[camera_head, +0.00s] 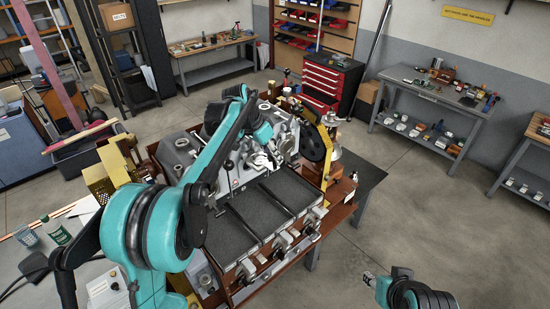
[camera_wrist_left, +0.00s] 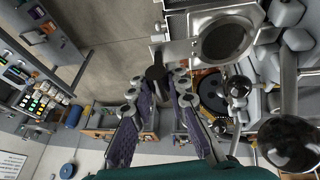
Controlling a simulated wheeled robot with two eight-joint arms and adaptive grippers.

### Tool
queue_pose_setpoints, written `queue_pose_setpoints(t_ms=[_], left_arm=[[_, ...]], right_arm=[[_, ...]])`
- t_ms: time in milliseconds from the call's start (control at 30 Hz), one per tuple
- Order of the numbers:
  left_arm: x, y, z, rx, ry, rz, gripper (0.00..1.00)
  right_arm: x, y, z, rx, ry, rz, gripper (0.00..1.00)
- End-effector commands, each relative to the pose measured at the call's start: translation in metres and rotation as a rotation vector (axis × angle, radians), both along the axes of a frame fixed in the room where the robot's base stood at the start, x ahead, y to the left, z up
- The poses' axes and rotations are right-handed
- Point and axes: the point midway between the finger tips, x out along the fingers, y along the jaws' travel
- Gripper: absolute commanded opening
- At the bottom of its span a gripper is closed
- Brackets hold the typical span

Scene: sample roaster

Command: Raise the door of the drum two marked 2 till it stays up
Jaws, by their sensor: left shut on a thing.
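The sample roaster (camera_head: 232,178) stands in the middle of the head view, with dark trays (camera_head: 272,207) along its front. My left gripper (camera_head: 264,161) reaches over its face, and the arm covers part of it. In the left wrist view my left gripper (camera_wrist_left: 157,88) is shut on a short dark handle (camera_wrist_left: 157,72). The handle is beside a metal door plate (camera_wrist_left: 222,42) with a round dark window. I cannot read a number 2 on it, nor tell how far the door is raised. My right gripper (camera_head: 369,279) is low at the right, away from the roaster; its opening is unclear.
A ball-ended lever (camera_wrist_left: 238,88) and a large metal ball (camera_wrist_left: 288,143) are close to the left gripper. A black wheel (camera_head: 313,142) is at the roaster's right end. A red tool cabinet (camera_head: 330,82) stands behind.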

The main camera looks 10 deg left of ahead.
Motion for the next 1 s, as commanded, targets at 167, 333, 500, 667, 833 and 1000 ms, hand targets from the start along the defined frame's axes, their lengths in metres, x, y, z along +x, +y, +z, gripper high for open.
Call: queue_pose_setpoints(t_ms=[167, 333, 500, 667, 833, 1000], left_arm=[[0.000, 0.001, 0.000, 0.001, -0.001, 0.002, 0.00], [0.000, 0.000, 0.000, 0.001, 0.000, 0.001, 0.38], [0.000, 0.000, 0.000, 0.001, -0.001, 0.000, 0.38], [-0.002, 0.003, 0.008, 0.001, 0.000, 0.001, 0.38], [-0.008, 0.015, 0.036, 0.000, -0.001, 0.002, 0.38], [-0.016, 0.029, 0.071, 0.000, -0.001, 0.002, 0.38]], right_arm=[[0.000, 0.000, 0.000, 0.000, 0.000, 0.000, 0.40], [0.000, 0.000, 0.000, 0.000, 0.000, 0.000, 0.40], [0.000, 0.000, 0.000, 0.000, 0.000, 0.000, 0.40], [0.000, 0.000, 0.000, 0.000, 0.000, 0.000, 0.40], [0.000, 0.000, 0.000, 0.000, 0.000, 0.000, 0.40], [0.000, 0.000, 0.000, 0.000, 0.000, 0.000, 0.40]])
